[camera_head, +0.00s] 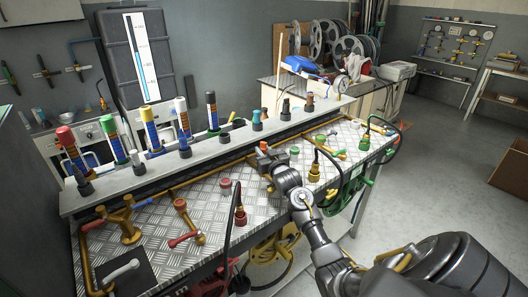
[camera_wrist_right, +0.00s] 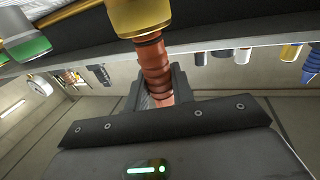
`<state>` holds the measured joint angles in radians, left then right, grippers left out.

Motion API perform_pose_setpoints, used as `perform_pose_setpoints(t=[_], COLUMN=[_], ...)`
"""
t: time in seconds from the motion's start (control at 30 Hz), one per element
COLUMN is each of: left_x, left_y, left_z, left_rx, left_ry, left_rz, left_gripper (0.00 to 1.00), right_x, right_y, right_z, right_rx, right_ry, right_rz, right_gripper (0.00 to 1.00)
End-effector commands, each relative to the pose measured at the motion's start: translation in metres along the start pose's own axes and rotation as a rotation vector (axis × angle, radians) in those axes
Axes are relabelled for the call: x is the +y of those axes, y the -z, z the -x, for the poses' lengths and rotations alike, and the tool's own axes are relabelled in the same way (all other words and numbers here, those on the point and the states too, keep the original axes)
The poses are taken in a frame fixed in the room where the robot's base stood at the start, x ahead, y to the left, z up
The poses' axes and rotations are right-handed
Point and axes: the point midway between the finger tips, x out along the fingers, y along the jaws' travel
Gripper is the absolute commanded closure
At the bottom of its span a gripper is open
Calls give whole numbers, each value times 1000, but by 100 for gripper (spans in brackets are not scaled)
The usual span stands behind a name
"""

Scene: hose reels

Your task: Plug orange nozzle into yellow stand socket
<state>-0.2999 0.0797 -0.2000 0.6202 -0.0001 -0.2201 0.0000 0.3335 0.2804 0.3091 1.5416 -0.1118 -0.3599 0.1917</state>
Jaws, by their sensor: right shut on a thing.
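My right gripper (camera_head: 263,158) is over the metal plate worktop, reaching in from the right. In the right wrist view, its dark fingers (camera_wrist_right: 157,88) are shut on a ribbed orange-red nozzle (camera_wrist_right: 155,68). The nozzle lines up with a yellow-gold cylinder (camera_wrist_right: 139,16) at the top of that view. I cannot tell whether this cylinder is part of the nozzle or a socket. The gripper mostly hides the nozzle in the head view. My left gripper is not in view.
The raised grey rail (camera_head: 225,150) carries several coloured upright pieces behind the worktop. A brass valve (camera_head: 126,226) and red-handled fitting (camera_head: 186,222) stand on the worktop's left. Black hoses hang over its front edge. A green-banded cylinder (camera_wrist_right: 25,45) is near the gripper.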

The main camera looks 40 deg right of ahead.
Motion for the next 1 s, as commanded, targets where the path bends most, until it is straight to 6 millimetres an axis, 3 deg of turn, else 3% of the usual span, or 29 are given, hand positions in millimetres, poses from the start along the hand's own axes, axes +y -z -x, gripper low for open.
perform_pose_setpoints(t=[0.5, 0.53, 0.7, 1.0], left_x=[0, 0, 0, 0], left_y=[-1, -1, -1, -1], left_z=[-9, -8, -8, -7], left_rx=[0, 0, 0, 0], left_ry=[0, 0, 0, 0], left_rz=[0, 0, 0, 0], left_gripper=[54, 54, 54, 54], right_x=[0, 0, 0, 0], right_y=[-14, -13, -13, -12], right_z=[0, 0, 0, 0], right_rx=[0, 1, 0, 0], right_ry=[0, 0, 0, 0], right_rz=[0, 0, 0, 0], right_gripper=[98, 73, 51, 51])
